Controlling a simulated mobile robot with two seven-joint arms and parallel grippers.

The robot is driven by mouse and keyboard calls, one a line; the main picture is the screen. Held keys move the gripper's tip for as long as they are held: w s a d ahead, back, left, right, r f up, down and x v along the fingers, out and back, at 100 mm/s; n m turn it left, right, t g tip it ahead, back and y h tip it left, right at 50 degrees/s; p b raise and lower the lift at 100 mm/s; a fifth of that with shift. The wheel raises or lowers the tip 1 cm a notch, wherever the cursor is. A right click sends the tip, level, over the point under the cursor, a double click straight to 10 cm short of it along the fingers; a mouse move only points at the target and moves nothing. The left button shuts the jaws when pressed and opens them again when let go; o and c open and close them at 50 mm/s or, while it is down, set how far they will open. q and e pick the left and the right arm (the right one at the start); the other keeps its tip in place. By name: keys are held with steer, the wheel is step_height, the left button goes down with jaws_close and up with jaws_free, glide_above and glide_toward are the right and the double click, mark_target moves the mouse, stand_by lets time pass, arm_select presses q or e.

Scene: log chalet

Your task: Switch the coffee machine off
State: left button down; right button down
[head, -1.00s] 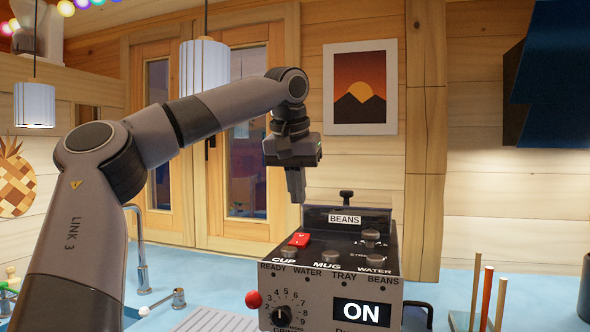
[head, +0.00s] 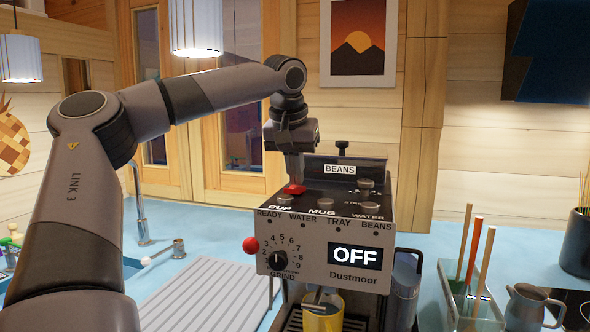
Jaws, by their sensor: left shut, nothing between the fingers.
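The coffee machine (head: 330,232) stands on the blue counter, right of centre in the head view. Its display (head: 355,256) reads OFF. A red rocker switch (head: 291,189) sits on its sloping top panel, behind the CUP label. My left gripper (head: 295,181) points straight down with its fingers shut and empty. Its tips are at the red switch and partly cover it; they seem to touch it. A yellow mug (head: 322,312) stands under the spout. My right gripper is not in view.
A caddy with wooden sticks (head: 454,294) and a grey jug (head: 527,306) stand to the right. A grey cylinder (head: 404,290) is close beside the machine. A ribbed draining board (head: 205,285) and a tap (head: 140,205) lie left.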

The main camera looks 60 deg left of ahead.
arm_select(q)
steer(key=shift+s+d+f, duration=0.1)
steer(key=shift+s+f, duration=0.05)
steer(key=shift+f, duration=0.2)
steer(key=shift+s+d+f, duration=0.1)
steer(key=shift+s+d, duration=0.4)
steer(key=shift+s+r, duration=0.1)
steer(key=shift+r, duration=0.25)
steer(key=v, duration=1.4)
steer(key=shift+w+a, duration=0.2)
steer(key=shift+w, duration=0.2)
steer(key=shift+r, duration=0.1)
